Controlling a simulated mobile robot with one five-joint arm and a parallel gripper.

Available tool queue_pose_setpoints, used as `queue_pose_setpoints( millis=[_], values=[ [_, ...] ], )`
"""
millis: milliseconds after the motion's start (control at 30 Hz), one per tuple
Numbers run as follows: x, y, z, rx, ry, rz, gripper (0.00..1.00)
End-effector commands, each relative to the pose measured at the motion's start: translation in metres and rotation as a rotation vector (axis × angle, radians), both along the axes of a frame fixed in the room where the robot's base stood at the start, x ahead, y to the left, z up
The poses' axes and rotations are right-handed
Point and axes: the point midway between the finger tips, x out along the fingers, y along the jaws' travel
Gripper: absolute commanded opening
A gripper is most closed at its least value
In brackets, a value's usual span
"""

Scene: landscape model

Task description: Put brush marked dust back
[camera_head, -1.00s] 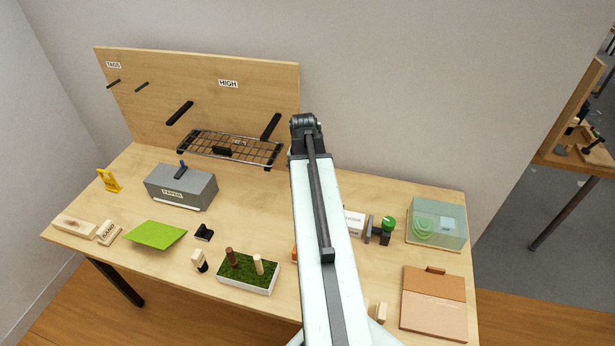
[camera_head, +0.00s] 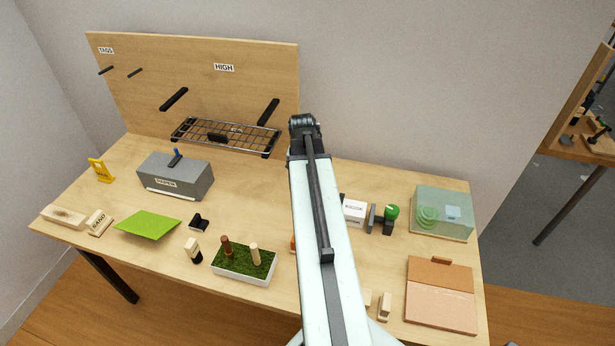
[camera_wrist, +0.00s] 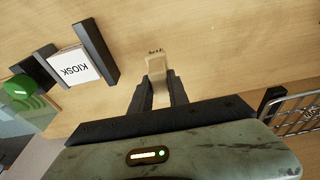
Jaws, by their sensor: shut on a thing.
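My gripper (camera_wrist: 158,90) shows in the wrist view, shut on a light wooden piece (camera_wrist: 156,66). Dark marks or bristles show at its far end, too small to read, so I cannot confirm the word dust. Bare wooden tabletop lies behind it. In the head view my arm hides the gripper and this piece. A green tray (camera_head: 244,276) near the front edge holds a brown upright piece (camera_head: 226,246) and a pale one (camera_head: 255,254). A pale piece with a dark end (camera_head: 193,250) stands left of the tray.
A grey box (camera_head: 175,177), green mat (camera_head: 147,224) and SAND block (camera_head: 99,222) are left.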

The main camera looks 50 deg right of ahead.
Motion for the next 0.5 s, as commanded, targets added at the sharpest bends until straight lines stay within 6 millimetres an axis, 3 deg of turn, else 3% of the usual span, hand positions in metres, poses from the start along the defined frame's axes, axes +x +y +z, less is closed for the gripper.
queue_pose_setpoints(
  millis=[500],
  values=[
    [0.0, 0.0, -0.047, 0.0, 0.0, 0.0, 0.0]
  ],
)
